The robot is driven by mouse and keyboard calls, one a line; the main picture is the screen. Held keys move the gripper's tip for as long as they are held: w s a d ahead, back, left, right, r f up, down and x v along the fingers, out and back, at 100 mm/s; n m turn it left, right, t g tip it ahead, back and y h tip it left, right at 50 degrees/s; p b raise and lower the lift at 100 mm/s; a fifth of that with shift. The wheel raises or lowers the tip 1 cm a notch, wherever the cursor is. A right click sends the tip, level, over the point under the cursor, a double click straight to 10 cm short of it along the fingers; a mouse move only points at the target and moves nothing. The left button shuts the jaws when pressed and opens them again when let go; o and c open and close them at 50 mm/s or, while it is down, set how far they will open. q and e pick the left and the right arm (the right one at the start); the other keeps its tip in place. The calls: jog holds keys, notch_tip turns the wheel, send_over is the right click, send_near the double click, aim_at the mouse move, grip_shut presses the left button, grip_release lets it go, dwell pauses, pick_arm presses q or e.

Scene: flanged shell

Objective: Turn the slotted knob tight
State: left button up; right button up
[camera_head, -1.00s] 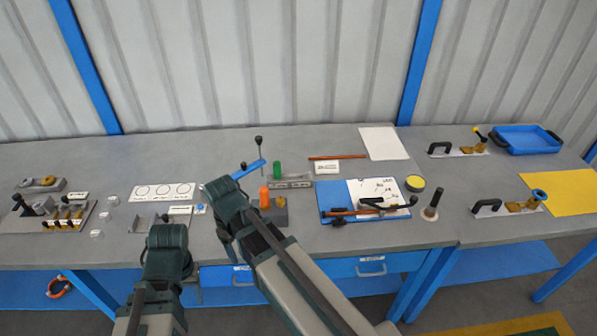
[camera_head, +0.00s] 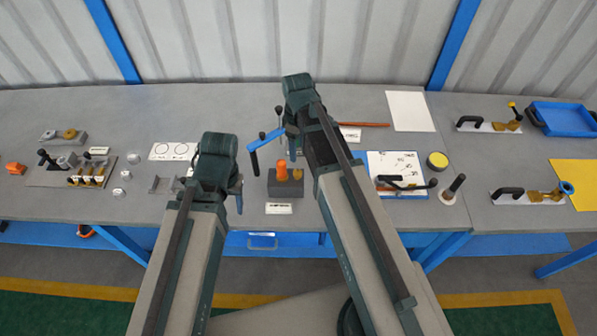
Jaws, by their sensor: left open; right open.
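A dark grey block (camera_head: 286,186) stands near the bench's front, with an orange upright knob (camera_head: 282,170) and a small brass knob (camera_head: 298,175) on it. No slot can be made out, so I cannot tell which one is the slotted knob. My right gripper (camera_head: 291,147) hangs just behind the block, largely hidden by my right arm; it is open and apart from the knobs. My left gripper (camera_head: 238,196) is open and empty, left of the block near the bench's front edge, partly hidden behind my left wrist.
A blue crank bar (camera_head: 265,139) with a black-knobbed rod stands close behind the block. A white label (camera_head: 278,208) lies in front of it. A clipboard (camera_head: 396,165) lies to the right; a fixture with brass knobs (camera_head: 88,174) is far left.

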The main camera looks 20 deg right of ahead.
aim_at(298, 172)
notch_tip(298, 172, down, 13)
jog(key=b, duration=1.2)
jog(key=shift+r, duration=0.1)
grip_shut()
